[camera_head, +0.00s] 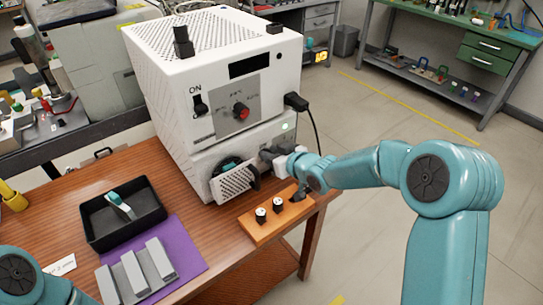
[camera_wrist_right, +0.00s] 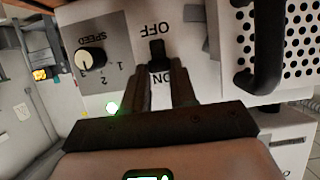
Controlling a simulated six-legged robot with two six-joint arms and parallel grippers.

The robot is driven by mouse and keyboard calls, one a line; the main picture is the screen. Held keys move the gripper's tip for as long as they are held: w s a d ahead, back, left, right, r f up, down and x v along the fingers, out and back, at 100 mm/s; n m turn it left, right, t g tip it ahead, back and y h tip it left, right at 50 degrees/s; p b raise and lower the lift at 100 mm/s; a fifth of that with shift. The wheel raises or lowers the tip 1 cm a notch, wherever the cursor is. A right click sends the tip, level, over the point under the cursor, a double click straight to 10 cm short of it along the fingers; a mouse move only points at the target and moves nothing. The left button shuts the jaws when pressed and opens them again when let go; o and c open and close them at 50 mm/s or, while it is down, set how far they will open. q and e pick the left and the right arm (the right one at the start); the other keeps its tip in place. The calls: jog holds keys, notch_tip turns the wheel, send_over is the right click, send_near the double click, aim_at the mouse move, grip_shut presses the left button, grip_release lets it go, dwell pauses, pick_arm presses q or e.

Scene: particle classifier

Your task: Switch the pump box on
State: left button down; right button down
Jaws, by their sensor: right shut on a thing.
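The pump box (camera_head: 205,165) is the lower white box on the wooden table, under a larger white box. Its front bears a round pump head (camera_head: 230,172) and a perforated cover (camera_head: 236,184). My right gripper (camera_head: 268,155) is at the right part of this front. In the right wrist view, its dark fingers (camera_wrist_right: 166,82) are shut on the black switch (camera_wrist_right: 157,50) between upside-down OFF and ON labels. The fingers partly hide the ON label (camera_wrist_right: 162,78). A green light (camera_wrist_right: 112,108) glows beside them. My left arm shows at the lower left; its gripper is out of view.
The upper white box (camera_head: 215,75) has its own ON switch and a red knob. An orange-brown block (camera_head: 268,228) with round-topped items stands below my right wrist. A black tray (camera_head: 95,228) and a purple mat (camera_head: 190,250) lie left. A SPEED knob (camera_wrist_right: 90,60) is near the switch.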

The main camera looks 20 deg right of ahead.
jog(key=c, duration=0.9)
grip_release()
jog(key=shift+r, duration=0.3)
jog(key=shift+f, duration=0.1)
jog(key=v, duration=1.6)
jog(key=shift+s+p, duration=0.2)
jog(key=shift+p, duration=0.2)
